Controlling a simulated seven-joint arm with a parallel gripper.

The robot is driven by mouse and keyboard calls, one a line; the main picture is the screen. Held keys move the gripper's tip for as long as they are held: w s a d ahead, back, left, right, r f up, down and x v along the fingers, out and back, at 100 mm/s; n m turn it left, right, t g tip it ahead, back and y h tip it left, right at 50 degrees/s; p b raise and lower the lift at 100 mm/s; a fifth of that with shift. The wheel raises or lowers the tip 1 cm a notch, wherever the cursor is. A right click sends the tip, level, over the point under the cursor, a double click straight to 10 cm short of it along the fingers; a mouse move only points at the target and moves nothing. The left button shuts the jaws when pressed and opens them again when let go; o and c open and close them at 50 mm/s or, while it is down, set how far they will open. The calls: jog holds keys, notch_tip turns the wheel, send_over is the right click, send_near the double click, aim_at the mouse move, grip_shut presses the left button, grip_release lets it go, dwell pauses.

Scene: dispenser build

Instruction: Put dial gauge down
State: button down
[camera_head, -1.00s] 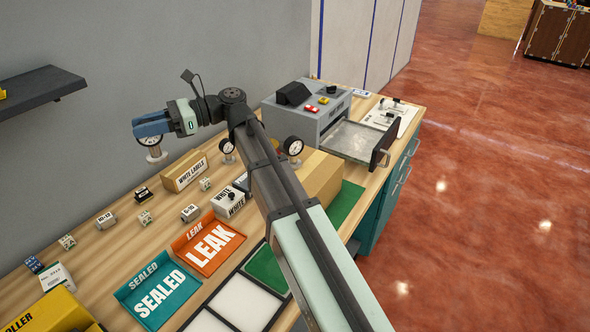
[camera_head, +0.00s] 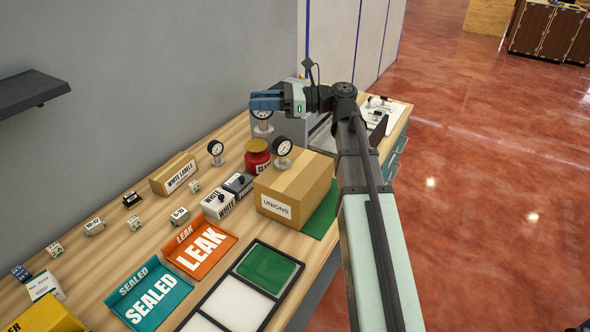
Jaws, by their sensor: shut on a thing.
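My gripper (camera_head: 258,101) is shut on a dial gauge (camera_head: 262,128), a round white-faced gauge on a pale stem and base. The jaws cover the upper part of its dial. The gauge hangs upright in front of the grey machine at the back of the bench; its gap to the bench top cannot be told.
A red jar (camera_head: 257,157) and a cardboard UNIONS box (camera_head: 294,190) stand below my gripper. The grey machine (camera_head: 291,127) is partly hidden by my arm. Orange LEAK (camera_head: 203,248) and teal SEALED (camera_head: 150,298) trays lie in front.

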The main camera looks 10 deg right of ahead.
jog(key=s+d+m+t+h, duration=0.15)
jog(key=d+t, duration=0.25)
jog(key=d, duration=0.8)
jog(key=shift+m+y, duration=0.25)
jog(key=shift+m, duration=0.1)
jog(key=shift+f, duration=7.5)
jog(key=shift+f, duration=0.1)
jog(key=c, duration=0.8)
grip_release()
jog(key=v, duration=1.2)
jog(key=shift+w, duration=0.15)
